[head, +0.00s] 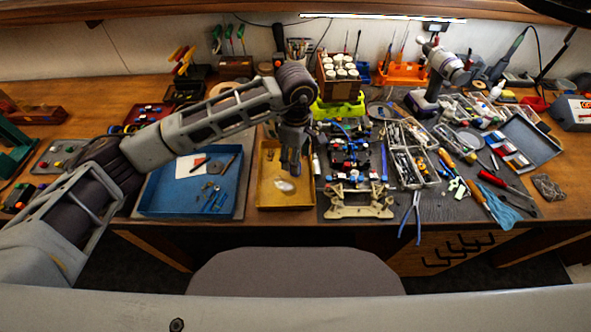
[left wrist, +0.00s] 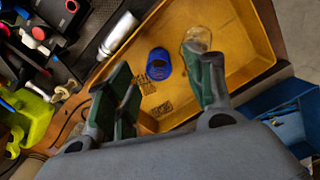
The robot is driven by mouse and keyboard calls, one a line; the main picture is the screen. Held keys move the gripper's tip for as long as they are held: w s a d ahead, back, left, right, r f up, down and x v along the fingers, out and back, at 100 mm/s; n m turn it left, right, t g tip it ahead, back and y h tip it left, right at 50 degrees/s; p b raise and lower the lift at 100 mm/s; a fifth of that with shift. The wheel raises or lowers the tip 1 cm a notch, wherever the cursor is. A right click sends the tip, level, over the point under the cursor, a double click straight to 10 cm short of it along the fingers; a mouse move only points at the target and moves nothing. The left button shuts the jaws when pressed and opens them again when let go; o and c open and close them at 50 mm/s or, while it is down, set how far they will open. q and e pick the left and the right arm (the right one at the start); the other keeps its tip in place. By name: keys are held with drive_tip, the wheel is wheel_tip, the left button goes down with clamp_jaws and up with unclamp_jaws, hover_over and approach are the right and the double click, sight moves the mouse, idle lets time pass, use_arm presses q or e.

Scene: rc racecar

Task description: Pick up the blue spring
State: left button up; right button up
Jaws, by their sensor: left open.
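The blue spring (left wrist: 158,63) lies in the yellow tray (left wrist: 262,42) in the left wrist view. In the head view I cannot make it out; my gripper covers part of the tray (head: 285,207). My left gripper (head: 290,168) points down over the tray. In the left wrist view its green-padded fingers (left wrist: 162,72) are wide apart, with the spring appearing in the gap between them. How far above it they are I cannot tell. Nothing is held. My right gripper is in neither view.
Small brass-coloured coils (left wrist: 162,109) and a clear round item (left wrist: 197,40) lie in the yellow tray. A blue tray (head: 185,210) stands left of it. A car chassis (head: 357,200) and a silver cylinder (left wrist: 118,35) are close on the other side. A chair (head: 295,272) stands in front.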

use_arm(q)
drive_tip(key=shift+f, duration=0.15)
drive_tip(key=shift+w+f+p, duration=0.15)
drive_tip(key=shift+f+p, duration=0.6)
drive_tip(key=shift+f, duration=1.7)
drive_tip(key=c, duration=0.8)
